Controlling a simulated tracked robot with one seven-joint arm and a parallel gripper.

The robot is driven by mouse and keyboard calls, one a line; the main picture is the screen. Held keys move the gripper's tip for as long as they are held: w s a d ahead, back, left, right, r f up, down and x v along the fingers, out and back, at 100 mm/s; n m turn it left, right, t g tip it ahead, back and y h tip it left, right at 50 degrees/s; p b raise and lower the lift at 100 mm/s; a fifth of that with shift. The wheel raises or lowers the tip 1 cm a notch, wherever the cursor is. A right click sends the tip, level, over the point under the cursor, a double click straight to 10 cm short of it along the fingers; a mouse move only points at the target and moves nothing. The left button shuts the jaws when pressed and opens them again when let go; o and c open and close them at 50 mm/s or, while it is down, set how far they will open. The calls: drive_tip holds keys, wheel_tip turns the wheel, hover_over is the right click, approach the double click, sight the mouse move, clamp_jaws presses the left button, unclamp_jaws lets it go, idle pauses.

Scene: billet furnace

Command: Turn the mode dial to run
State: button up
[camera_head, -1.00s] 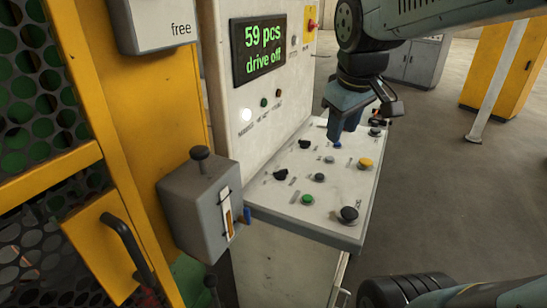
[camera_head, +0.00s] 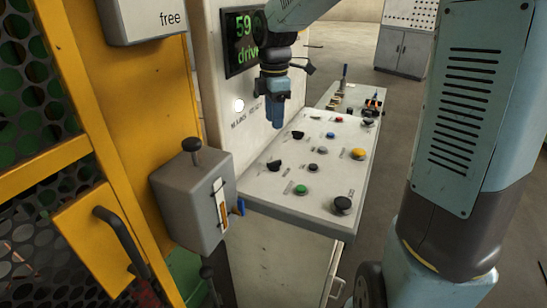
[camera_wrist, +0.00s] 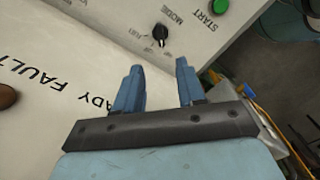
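The mode dial (camera_wrist: 160,32) is a small black knob on the sloping pale panel, with "MODE" printed beside it in the wrist view. Its position marks are too small to read surely. In the head view the black knob (camera_head: 274,165) sits behind the green start button (camera_head: 301,189). The start button also shows in the wrist view (camera_wrist: 219,7). My gripper (camera_head: 275,124) hangs fingers down above the back left part of the panel. In the wrist view its two blue fingers (camera_wrist: 158,64) are apart with nothing between them. The dial lies beyond the fingertips, untouched.
The upright display cabinet (camera_head: 241,40) stands directly behind my gripper. The panel (camera_head: 300,208) also bears a second black knob (camera_head: 297,134), a yellow button (camera_head: 358,153) and a large black button (camera_head: 342,205). A grey lever box (camera_head: 190,195) stands at the panel's left.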

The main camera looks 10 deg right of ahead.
sight(274, 161)
wheel_tip(274, 161, down, 13)
drive_tip(key=shift+f, duration=0.2)
idle(0.4)
drive_tip(key=shift+c, duration=0.3)
clamp_jaws()
